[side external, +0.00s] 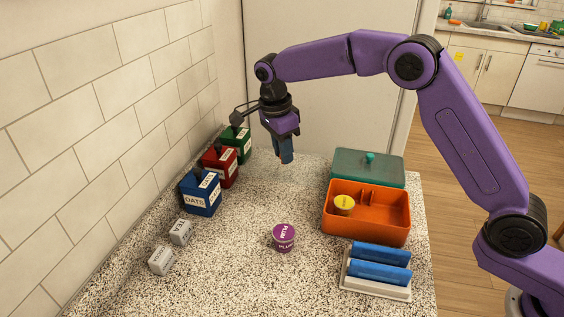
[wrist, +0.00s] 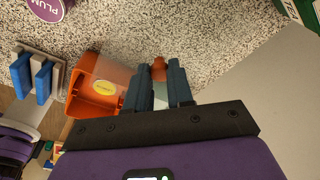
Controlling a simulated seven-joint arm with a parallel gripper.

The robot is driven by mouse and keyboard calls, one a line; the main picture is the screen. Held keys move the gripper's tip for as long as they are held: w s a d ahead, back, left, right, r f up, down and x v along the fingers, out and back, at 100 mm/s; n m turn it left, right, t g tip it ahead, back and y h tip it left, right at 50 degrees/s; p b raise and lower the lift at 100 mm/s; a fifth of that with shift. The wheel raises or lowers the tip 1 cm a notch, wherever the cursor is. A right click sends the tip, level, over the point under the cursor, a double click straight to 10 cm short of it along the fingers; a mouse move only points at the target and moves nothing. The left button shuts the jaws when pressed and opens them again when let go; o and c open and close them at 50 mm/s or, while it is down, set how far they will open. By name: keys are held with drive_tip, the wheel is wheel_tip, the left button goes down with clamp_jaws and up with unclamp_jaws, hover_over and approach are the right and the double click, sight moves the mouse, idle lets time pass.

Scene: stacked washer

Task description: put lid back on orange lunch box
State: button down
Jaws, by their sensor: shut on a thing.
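The orange lunch box (side external: 366,233) stands open on the counter at the right in the side view, with a yellow labelled round piece (side external: 344,204) inside at its left end. The teal lid (side external: 372,170) with its knob (side external: 370,157) is just behind the box, off it. My gripper (side external: 286,159) points down above the back of the counter, left of the lid and apart from it. In the wrist view a small orange-brown thing (wrist: 158,69) shows between the fingertips; the fingers hide most of it. The box also shows there (wrist: 88,75), left of the fingers.
A purple PLUM tin (side external: 284,238) stands mid-counter. A rack (side external: 375,284) with blue slabs is in front of the box. Counter between tin and canisters is clear.

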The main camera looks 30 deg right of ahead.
wheel_tip(320, 180, up, 4)
drive_tip(key=f, duration=0.1)
hover_over(317, 170)
drive_tip(key=shift+r, duration=0.25)
drive_tip(key=s+d, duration=0.7)
drive_tip(key=s, duration=0.4)
wheel_tip(317, 170, down, 6)
drive_tip(key=shift+a, duration=0.15)
drive_tip(key=shift+f, duration=0.1)
drive_tip(key=shift+f, duration=0.2)
idle(1.6)
drive_tip(key=shift+c, duration=2.2)
unclamp_jaws()
